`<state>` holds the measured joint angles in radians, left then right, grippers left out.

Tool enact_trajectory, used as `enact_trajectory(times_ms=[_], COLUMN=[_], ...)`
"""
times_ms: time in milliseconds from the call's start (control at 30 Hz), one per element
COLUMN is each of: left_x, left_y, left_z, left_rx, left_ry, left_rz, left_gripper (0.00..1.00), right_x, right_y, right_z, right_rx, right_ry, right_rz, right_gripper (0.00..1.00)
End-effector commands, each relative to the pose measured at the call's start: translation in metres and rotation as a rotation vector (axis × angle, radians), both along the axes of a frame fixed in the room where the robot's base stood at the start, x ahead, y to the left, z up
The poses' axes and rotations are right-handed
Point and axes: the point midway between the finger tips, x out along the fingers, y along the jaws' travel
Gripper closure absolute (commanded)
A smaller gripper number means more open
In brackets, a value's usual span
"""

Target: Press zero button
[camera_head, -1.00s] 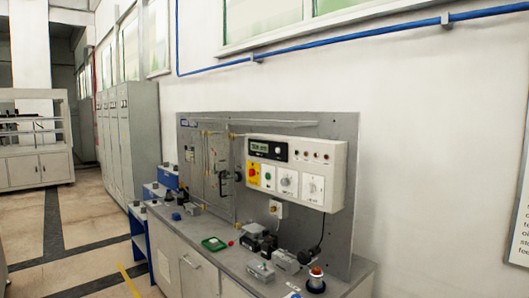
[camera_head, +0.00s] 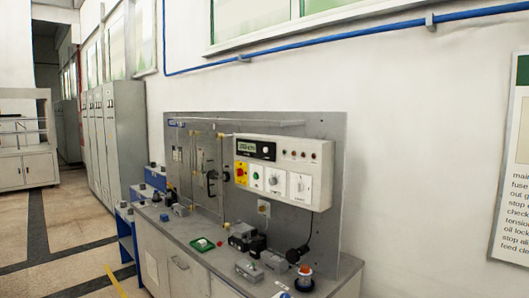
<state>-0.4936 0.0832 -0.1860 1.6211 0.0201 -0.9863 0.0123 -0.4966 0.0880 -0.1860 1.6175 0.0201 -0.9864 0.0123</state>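A white control box (camera_head: 317,190) is mounted on the upright grey panel (camera_head: 204,124) at the back of the workbench. It has a dark display unit (camera_head: 256,149) with a round knob at its right, a row of small sockets, a red knob on a yellow plate (camera_head: 241,173), a green button (camera_head: 257,177) and two larger white dials (camera_head: 274,180). The labels are too small to read, so I cannot tell which control is the zero button. Neither of my grippers is in view.
Grey lockers (camera_head: 124,140) stand behind at the left. Open floor (camera_head: 70,260) lies left of the bench. A wall sign (camera_head: 513,180) hangs at right.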

Motion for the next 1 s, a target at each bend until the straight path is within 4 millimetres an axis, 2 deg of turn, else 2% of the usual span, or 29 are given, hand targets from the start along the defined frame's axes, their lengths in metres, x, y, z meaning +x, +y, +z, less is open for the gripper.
enact_trajectory(times_ms=[200, 400, 767, 1000], left_x=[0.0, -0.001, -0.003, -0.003], left_y=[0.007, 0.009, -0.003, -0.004], left_z=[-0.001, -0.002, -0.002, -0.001], left_rx=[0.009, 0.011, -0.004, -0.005], left_ry=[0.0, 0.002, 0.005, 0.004], left_rz=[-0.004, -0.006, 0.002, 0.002], left_gripper=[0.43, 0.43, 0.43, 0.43], right_x=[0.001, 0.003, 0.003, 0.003], right_y=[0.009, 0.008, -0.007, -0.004], right_z=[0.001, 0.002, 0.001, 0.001], right_rx=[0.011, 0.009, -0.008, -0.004], right_ry=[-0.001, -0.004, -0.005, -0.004], right_rz=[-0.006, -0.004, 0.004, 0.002], right_gripper=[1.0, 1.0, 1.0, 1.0])
